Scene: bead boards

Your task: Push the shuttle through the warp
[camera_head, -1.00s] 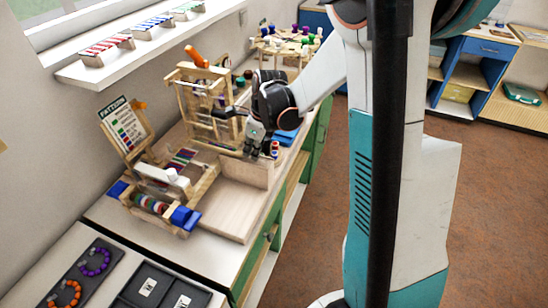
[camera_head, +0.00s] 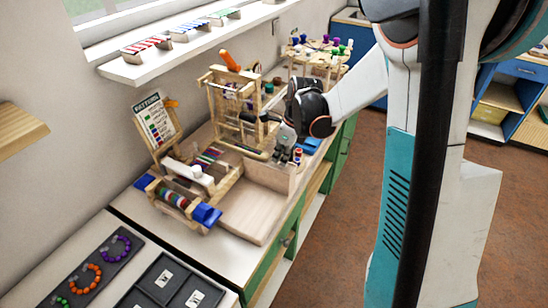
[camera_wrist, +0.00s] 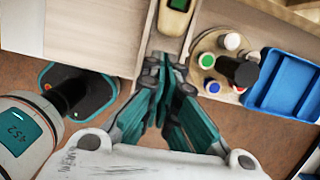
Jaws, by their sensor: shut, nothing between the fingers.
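The small wooden loom (camera_head: 190,180) stands on the bench in the head view, with coloured warp threads (camera_head: 208,156) at its back and a roller of coloured bands at its front. My gripper (camera_head: 285,153) is to the right of the loom, over the right end of a pale wooden box. In the wrist view its teal fingers (camera_wrist: 163,75) are together and empty.
A taller wooden frame (camera_head: 232,95) stands behind the loom. A pattern card (camera_head: 155,120) stands at its left. In the wrist view, a round holder with coloured pegs (camera_wrist: 222,62) and a blue tray (camera_wrist: 285,88) are close on the right. The box floor (camera_head: 250,212) is bare.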

